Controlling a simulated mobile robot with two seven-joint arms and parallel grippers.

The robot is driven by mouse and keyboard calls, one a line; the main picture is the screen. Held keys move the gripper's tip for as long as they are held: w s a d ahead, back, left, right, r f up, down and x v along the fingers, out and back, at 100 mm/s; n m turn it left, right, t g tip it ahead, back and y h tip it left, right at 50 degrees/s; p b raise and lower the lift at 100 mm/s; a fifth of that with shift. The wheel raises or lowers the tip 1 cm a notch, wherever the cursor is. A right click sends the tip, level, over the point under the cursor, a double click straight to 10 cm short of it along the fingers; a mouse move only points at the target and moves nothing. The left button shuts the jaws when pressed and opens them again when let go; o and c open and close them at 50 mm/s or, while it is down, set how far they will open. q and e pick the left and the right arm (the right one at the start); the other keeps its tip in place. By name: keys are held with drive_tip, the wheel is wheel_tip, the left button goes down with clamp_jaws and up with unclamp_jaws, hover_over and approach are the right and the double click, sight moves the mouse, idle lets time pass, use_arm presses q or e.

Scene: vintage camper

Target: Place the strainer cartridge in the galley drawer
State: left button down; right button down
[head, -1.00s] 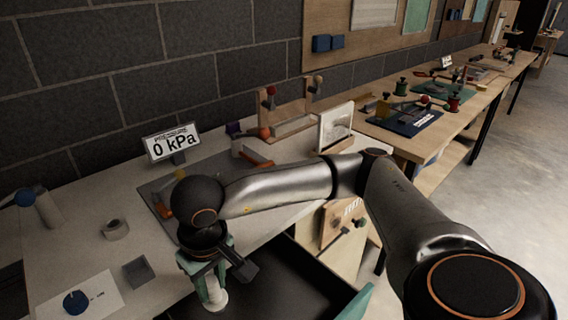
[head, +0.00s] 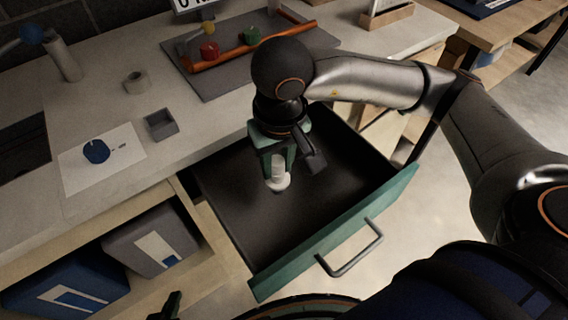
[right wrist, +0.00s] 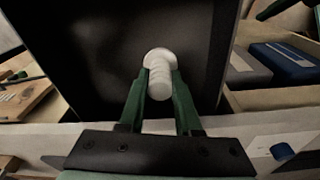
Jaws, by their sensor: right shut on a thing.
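The strainer cartridge (head: 277,174) is a small white ribbed cylinder with a wider round flange at its lower end. My right gripper (head: 278,160) is shut on it and holds it upright over the dark drawer floor. In the right wrist view the cartridge (right wrist: 159,82) sits between the two green fingers. I cannot tell whether its flange touches the floor. The galley drawer (head: 335,238) is pulled open, with a green front, a grey bar handle and an empty black inside. My left gripper (head: 172,306) shows only as a dark piece at the bottom edge.
The counter above holds a small grey tray (head: 161,124), a tape-like ring (head: 136,82), a blue knob on a white card (head: 96,151) and a grey mat with valves (head: 225,75). Grey and blue bins (head: 152,241) fill the shelf left of the drawer.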

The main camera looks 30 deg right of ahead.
drive_tip(key=shift+w+d+f, duration=0.85)
drive_tip(key=shift+w+f, duration=0.35)
drive_tip(key=shift+f, duration=0.6)
drive_tip(key=shift+w+d+f, duration=0.8)
drive_tip(key=shift+w+f, duration=0.4)
drive_tip(key=shift+f, duration=0.55)
drive_tip(key=shift+w+d+f, duration=0.85)
drive_tip(key=shift+w+f, duration=0.35)
drive_tip(key=shift+f, duration=0.6)
drive_tip(key=shift+f+b, duration=0.25)
drive_tip(key=shift+b, duration=0.15)
drive_tip(key=c, duration=0.6)
unclamp_jaws()
drive_tip(key=shift+r, duration=0.1)
